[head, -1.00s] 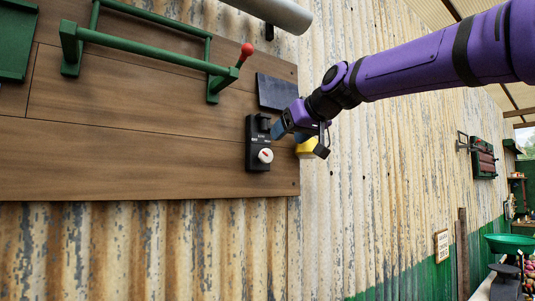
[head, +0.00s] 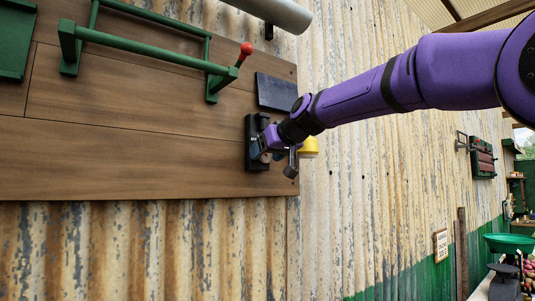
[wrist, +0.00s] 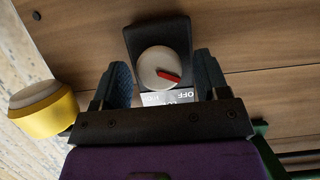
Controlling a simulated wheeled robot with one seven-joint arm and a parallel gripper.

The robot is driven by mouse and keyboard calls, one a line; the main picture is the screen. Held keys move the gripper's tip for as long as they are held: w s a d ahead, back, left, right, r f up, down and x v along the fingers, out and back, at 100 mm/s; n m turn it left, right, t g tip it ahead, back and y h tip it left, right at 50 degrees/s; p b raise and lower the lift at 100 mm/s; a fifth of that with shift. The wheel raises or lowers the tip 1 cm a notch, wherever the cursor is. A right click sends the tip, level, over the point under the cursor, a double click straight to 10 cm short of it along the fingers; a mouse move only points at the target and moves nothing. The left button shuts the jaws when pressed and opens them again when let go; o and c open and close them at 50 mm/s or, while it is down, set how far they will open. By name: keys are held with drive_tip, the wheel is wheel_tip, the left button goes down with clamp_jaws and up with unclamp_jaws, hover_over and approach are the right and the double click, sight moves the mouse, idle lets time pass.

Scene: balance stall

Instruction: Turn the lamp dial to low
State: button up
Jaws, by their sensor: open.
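The lamp dial (wrist: 158,66) is a round white knob with a red pointer bar, on a black box (wrist: 157,32). The box (head: 251,132) also shows on the wooden board in the head view, where my gripper mostly hides the dial. In the wrist view the pointer lies right of the dial's middle, tilted slightly down to the right. White lettering below the dial appears upside down; "OFF" is readable, the rest is partly covered by my gripper. My gripper (wrist: 162,64) is open, one finger on each side of the dial, with visible gaps.
A yellow fitting with a pale cap (wrist: 44,106) sits close beside my gripper. Above the box in the head view are a dark plate (head: 277,91) and a green frame (head: 150,50) with a red-knobbed lever (head: 246,49). The board (head: 130,160) below is bare.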

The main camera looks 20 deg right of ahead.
drive_tip(key=c, duration=0.9)
drive_tip(key=m+y, duration=0.1)
drive_tip(key=m, duration=0.1)
drive_tip(key=m+y, duration=0.2)
drive_tip(key=m, duration=0.1)
drive_tip(key=m+y, duration=0.2)
drive_tip(key=m, duration=0.1)
drive_tip(key=shift+w+d+f, duration=0.1)
drive_tip(key=shift+d+f, duration=0.05)
drive_tip(key=shift+d, duration=0.2)
drive_tip(key=shift+y, duration=0.3)
drive_tip(key=o, duration=0.9)
